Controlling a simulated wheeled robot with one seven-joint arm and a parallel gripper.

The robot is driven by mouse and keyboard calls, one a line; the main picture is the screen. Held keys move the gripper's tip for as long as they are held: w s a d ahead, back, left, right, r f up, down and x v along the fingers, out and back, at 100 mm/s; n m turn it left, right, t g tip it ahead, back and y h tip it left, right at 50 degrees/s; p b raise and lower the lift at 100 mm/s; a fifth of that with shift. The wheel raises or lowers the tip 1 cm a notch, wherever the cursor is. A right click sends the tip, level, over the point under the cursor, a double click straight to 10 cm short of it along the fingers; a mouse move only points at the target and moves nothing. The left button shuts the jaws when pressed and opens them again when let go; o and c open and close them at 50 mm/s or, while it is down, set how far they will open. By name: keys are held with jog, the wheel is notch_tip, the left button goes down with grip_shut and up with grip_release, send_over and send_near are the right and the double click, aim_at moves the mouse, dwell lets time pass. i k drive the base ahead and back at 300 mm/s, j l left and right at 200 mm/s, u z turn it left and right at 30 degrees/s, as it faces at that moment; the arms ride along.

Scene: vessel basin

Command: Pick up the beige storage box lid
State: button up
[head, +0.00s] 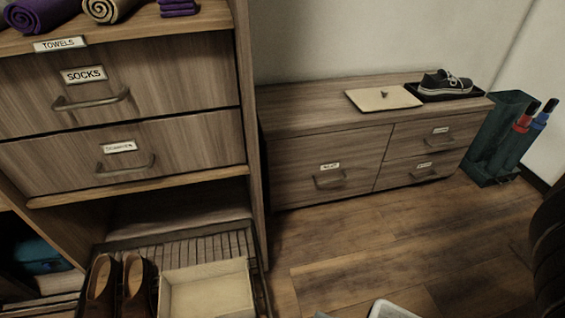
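The beige storage box lid (369,101) lies flat on top of the low wooden cabinet (305,104) by the back wall. It is a thin pale panel with a small dark knob near its middle. Nothing lies on it. An open beige box (208,296) without a lid sits at the bottom left, on the slatted shelf. My gripper is not in view, so its state cannot be seen.
A dark shoe (446,83) on a black tray (424,95) stands close to the lid's right. A green umbrella stand (492,145) is beside the cabinet. A tall drawer unit (190,142) is at left, with brown shoes (136,284) below. The floor before the low cabinet is mostly clear.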

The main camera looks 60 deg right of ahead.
aim_at(375, 99)
jog(key=l, duration=0.4)
jog(key=i+l+z, duration=0.1)
jog(key=l, duration=0.3)
jog(key=i+l, duration=0.15)
jog(key=l, duration=0.3)
jog(key=l+z, duration=0.1)
jog(key=l, duration=0.3)
jog(key=i+l, duration=0.15)
jog(key=l, duration=0.25)
jog(key=i+l, duration=0.1)
jog(key=l, duration=0.3)
jog(key=z, duration=0.05)
